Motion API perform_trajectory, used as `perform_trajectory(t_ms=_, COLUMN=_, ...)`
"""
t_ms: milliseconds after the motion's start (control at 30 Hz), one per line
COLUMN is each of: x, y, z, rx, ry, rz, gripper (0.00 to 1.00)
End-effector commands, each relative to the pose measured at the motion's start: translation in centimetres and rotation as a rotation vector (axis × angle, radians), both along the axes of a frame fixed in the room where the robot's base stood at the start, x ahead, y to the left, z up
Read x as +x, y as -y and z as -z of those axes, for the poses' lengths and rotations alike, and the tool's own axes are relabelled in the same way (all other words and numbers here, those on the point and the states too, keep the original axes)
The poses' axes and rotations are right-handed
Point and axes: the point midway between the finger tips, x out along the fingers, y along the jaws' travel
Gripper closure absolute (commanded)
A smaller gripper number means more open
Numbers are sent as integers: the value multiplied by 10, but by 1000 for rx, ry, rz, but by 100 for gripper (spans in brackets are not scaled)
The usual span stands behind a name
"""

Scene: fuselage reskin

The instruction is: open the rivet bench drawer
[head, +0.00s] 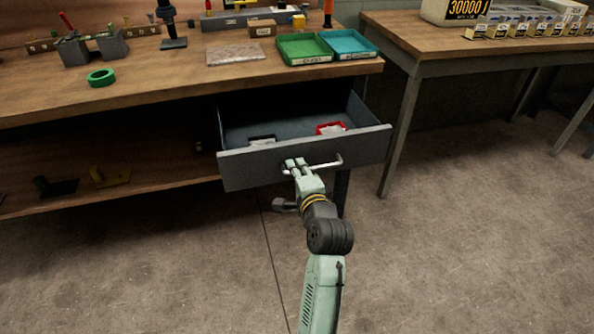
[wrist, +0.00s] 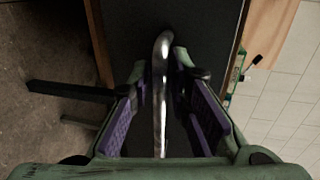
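The drawer (head: 240,172) under the bench is pulled well out, and its inside shows in the head view. Its bright bar handle (head: 332,162) runs across the grey front panel. My gripper (head: 294,164) is at the left part of the handle. In the wrist view the handle (wrist: 161,90) passes between the purple-padded fingers of my gripper (wrist: 163,95). The fingers are apart, with a visible gap on each side of the bar. The fingers partly hide the handle's left end in the head view.
A red tray (head: 330,128) and a small dark-and-white item (head: 262,140) lie in the drawer. The bench top (head: 150,83) carries green and blue trays, a green ring and tools. A second table (head: 440,45) stands at right. The floor in front is clear.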

Motion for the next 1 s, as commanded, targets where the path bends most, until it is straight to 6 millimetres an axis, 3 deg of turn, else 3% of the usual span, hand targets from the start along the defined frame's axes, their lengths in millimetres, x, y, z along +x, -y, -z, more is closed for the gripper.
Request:
perform_trajectory(t_ms=500, x=-64, y=21, z=-13, rx=-1, ry=-1, rz=1, gripper=82)
perform_trajectory(t_ms=1000, x=-69, y=23, z=-15, rx=0, ry=0, rz=0, gripper=82)
